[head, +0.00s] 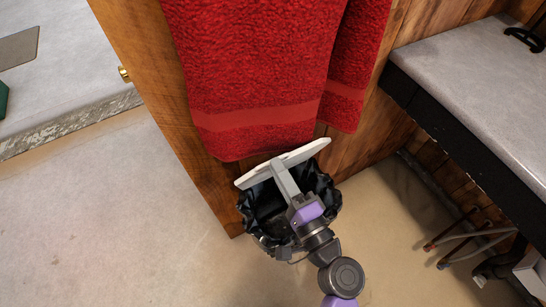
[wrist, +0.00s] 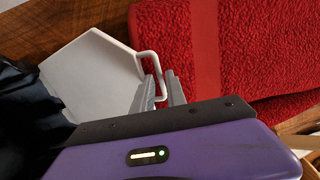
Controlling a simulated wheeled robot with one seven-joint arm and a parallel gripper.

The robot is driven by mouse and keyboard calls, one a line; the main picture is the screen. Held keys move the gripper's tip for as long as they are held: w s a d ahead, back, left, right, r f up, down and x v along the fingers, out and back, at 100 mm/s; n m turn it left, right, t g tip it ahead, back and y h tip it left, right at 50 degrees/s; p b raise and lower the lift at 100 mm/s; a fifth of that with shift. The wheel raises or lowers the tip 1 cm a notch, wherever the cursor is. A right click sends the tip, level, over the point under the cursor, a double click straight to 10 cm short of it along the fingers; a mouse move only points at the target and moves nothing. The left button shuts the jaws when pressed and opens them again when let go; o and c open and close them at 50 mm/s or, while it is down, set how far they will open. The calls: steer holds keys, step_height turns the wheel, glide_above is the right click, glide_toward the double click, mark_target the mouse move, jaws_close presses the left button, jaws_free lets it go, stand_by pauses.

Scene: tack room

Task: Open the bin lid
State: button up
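The bin (head: 248,212) stands on the floor below the hanging red towel, with a black liner bunched around its mouth. Its white lid (head: 312,150) is tilted up at the back, seen nearly edge-on, and the dark opening shows in front of it. In the wrist view the lid (wrist: 92,75) is a pale angular panel with a loop handle (wrist: 149,53) on its edge. My gripper (wrist: 161,88) has its fingers on either side of the handle bar, close together and seemingly shut on it. In the head view my gripper (head: 285,178) reaches over the bin mouth.
The red towel (head: 260,70) hangs on a wooden panel (head: 150,70) just behind the lid and close to it. A grey-topped bench (head: 470,85) stands at the right, with pipes (head: 470,240) below it. The floor at the left (head: 100,220) is clear.

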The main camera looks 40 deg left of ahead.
steer(key=shift+x, duration=1.6)
steer(key=shift+s, duration=0.1)
steer(key=shift+c, duration=0.3)
jaws_close()
